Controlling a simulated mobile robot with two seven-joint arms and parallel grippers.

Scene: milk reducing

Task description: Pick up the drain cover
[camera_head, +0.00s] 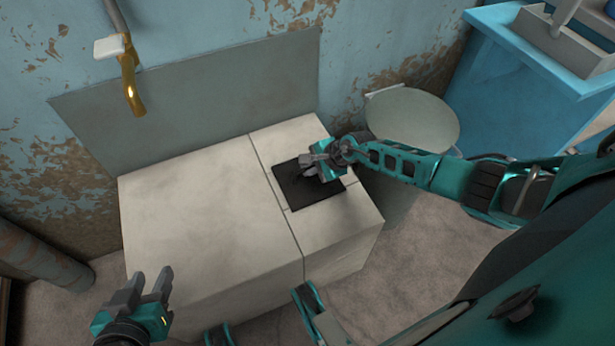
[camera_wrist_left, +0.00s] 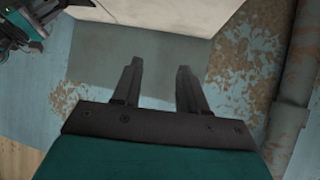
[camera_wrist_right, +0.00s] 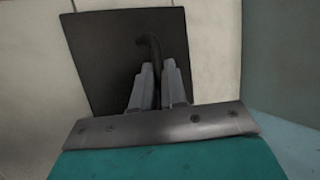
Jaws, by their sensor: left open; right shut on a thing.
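The drain cover (camera_head: 308,194) is a dark, square plate on the right part of the pale block's top. It also shows in the right wrist view (camera_wrist_right: 95,52), with a dark curved handle (camera_wrist_right: 150,48) standing up from it. My right gripper (camera_head: 306,160) is over the cover and shut on this handle; the fingers (camera_wrist_right: 160,75) lie on either side of it. The cover looks flat on the block; I cannot tell whether it is lifted. My left gripper (camera_head: 153,280) is open and empty in front of the block, and shows open in the left wrist view (camera_wrist_left: 158,75).
The pale block (camera_head: 195,215) stands against a peeling blue wall. A brass tap (camera_head: 132,85) hangs above its left part. A round grey-green lidded bin (camera_head: 412,115) stands right of the block, near a blue cabinet (camera_head: 510,90). The block's left top is clear.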

